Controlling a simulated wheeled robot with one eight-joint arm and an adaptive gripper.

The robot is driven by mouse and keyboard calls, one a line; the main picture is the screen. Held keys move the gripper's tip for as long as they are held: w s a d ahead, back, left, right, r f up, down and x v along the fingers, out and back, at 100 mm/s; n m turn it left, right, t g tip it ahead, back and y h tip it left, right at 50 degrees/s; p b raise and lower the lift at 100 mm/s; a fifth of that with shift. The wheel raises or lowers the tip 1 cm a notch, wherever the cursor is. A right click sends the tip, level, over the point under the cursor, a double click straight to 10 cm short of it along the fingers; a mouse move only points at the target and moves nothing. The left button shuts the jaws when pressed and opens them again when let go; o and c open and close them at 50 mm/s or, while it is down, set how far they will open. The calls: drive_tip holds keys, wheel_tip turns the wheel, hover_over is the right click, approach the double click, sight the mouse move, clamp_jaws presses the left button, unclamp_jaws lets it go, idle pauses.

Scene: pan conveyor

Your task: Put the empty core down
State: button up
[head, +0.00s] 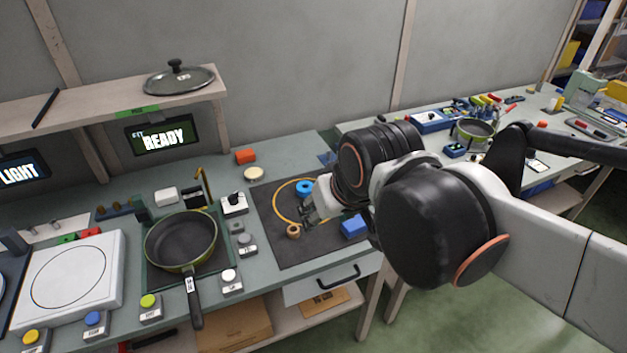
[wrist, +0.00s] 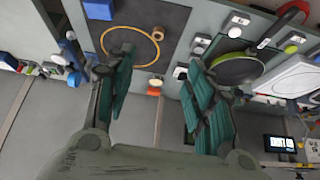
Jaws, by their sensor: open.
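The empty core (head: 294,231) is a small tan-brown ring standing on the dark mat (head: 268,215), by the near edge of a thin orange loop. It also shows in the wrist view (wrist: 158,33), apart from the fingers. My gripper (head: 314,208) is over the mat to the right of the core, partly hidden by my own arm. In the wrist view my gripper (wrist: 163,92) has its two green-padded fingers spread wide with nothing held between them.
A blue block (head: 354,227) sits on the mat's right part. An orange block (head: 246,156) and a cream disc (head: 254,174) lie behind the mat. A green-rimmed pan (head: 181,240) and several buttons stand to the left. A drawer handle (head: 339,277) is below the front edge.

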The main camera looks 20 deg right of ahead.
drive_tip(key=s, duration=0.1)
drive_tip(key=s+t, duration=0.1)
drive_tip(key=shift+s+f, duration=0.25)
drive_tip(key=shift+s, duration=0.05)
